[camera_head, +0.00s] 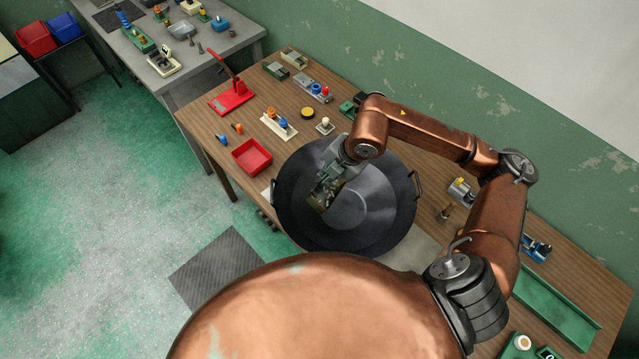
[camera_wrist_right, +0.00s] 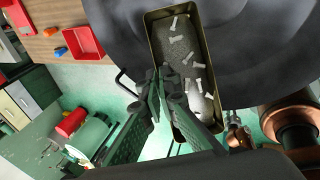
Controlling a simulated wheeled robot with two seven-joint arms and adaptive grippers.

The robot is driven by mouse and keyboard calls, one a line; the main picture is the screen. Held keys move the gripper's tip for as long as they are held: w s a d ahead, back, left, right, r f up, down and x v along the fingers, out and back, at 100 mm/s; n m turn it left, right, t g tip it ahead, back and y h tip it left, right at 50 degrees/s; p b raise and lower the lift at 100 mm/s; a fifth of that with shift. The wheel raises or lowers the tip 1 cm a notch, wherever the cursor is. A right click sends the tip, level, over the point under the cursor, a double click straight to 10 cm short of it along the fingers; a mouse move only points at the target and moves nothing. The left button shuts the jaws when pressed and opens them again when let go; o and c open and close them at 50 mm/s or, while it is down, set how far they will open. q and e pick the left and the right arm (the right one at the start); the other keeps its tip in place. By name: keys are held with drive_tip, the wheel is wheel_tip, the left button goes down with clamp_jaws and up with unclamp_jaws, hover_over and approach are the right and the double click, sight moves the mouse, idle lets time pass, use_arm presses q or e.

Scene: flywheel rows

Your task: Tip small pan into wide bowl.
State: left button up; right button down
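The wide bowl (camera_head: 395,215) is a large dark round pan with two side handles on the wooden table. The small pan (camera_head: 318,202) is a narrow rectangular tin with an olive-brass rim, held over the bowl's left half. In the right wrist view the small pan (camera_wrist_right: 186,75) shows several pale bolts lying in it on a grey bottom. My right gripper (camera_wrist_right: 165,78) has its green fingers closed on the pan's near long wall; it also shows in the head view (camera_head: 330,178). I cannot tell how far the pan is tilted. My left gripper is out of view.
A red tray (camera_head: 252,156) sits left of the bowl, near the table's front edge. Several small fixtures, a yellow disc (camera_head: 307,113) and a red press (camera_head: 232,98) stand behind it. A long green tray (camera_head: 555,308) lies at the right. A grey workbench (camera_head: 215,60) stands at the far left.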

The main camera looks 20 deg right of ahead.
drive_tip(key=shift+s+d+r+t+y+b, duration=0.1)
drive_tip(key=shift+d+r+t+y+b, duration=0.1)
drive_tip(key=shift+d+y+b, duration=0.6)
drive_tip(key=shift+s+d+r+t+y+b, duration=0.2)
drive_tip(key=shift+y+b, duration=0.4)
drive_tip(key=shift+b, duration=0.45)
drive_tip(key=shift+d+r+m+y+b, duration=0.1)
drive_tip(key=shift+d+m+y+b, duration=0.2)
drive_tip(key=shift+d+y+b, duration=0.8)
drive_tip(key=shift+s+d+t+y+b, duration=0.2)
drive_tip(key=shift+d+t+y+b, duration=0.3)
drive_tip(key=shift+d+y+b, duration=0.55)
drive_tip(key=y, duration=0.1)
drive_tip(key=d+y, duration=0.1)
drive_tip(key=d+y+b, duration=0.1)
drive_tip(key=shift+s+d+m+t, duration=0.1)
drive_tip(key=shift+s+m+t, duration=0.15)
drive_tip(key=shift+m+t, duration=0.15)
